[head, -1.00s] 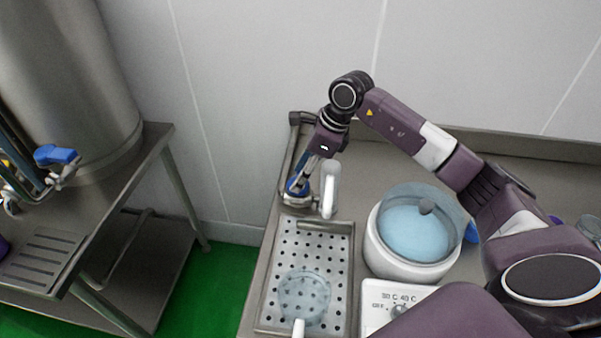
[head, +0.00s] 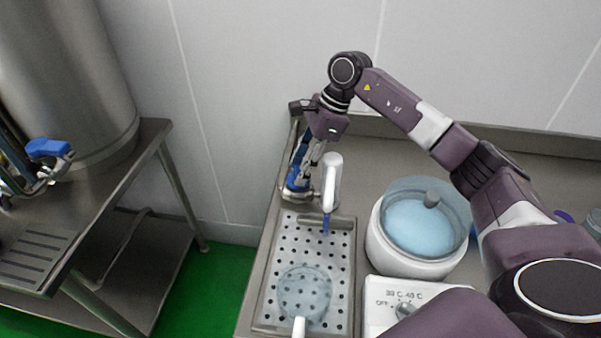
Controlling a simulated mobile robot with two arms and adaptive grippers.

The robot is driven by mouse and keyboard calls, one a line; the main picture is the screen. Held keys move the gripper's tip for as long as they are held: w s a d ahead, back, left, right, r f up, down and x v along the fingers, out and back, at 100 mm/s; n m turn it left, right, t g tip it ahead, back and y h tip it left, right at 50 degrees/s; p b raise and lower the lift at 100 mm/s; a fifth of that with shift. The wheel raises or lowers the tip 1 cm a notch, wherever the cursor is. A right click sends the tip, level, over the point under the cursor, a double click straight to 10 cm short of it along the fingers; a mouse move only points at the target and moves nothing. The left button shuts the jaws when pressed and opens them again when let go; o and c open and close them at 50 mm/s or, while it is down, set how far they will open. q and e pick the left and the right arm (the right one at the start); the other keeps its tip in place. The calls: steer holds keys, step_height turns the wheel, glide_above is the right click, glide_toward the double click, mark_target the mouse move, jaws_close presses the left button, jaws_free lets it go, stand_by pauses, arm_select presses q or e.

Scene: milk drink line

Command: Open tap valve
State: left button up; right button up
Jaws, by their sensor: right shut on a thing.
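The tap stands at the left back of the counter, with a white upright spout (head: 332,180) over a perforated drain tray. Its blue valve handle (head: 297,183) is low and just left of the spout, partly hidden by my fingers. My right gripper (head: 303,174) reaches down from above and is shut on the blue handle. A small blue streak (head: 326,226) shows under the spout's tip; I cannot tell if it is flowing liquid. My left gripper is not in view.
A clear jug (head: 304,292) with a white handle stands on the drain tray (head: 345,268). Right of it are a white lidded pot (head: 410,262) and a temperature dial (head: 407,309). At left, a steel tank (head: 75,70) with a blue-handled tap (head: 48,148) stands on another table.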

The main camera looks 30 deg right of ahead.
steer(key=n+b, duration=0.1)
steer(key=n, duration=0.1)
steer(key=n+g+b, duration=0.1)
steer(key=shift+w+n, duration=0.2)
steer(key=shift+n, duration=0.2)
steer(key=shift+r+n+g+b, duration=0.15)
steer(key=shift+n+g+b, duration=0.6)
steer(key=shift+n, duration=0.95)
steer(key=o, duration=1.1)
steer(key=shift+c, duration=0.2)
steer(key=shift+o, duration=0.5)
steer(key=shift+w, duration=0.1)
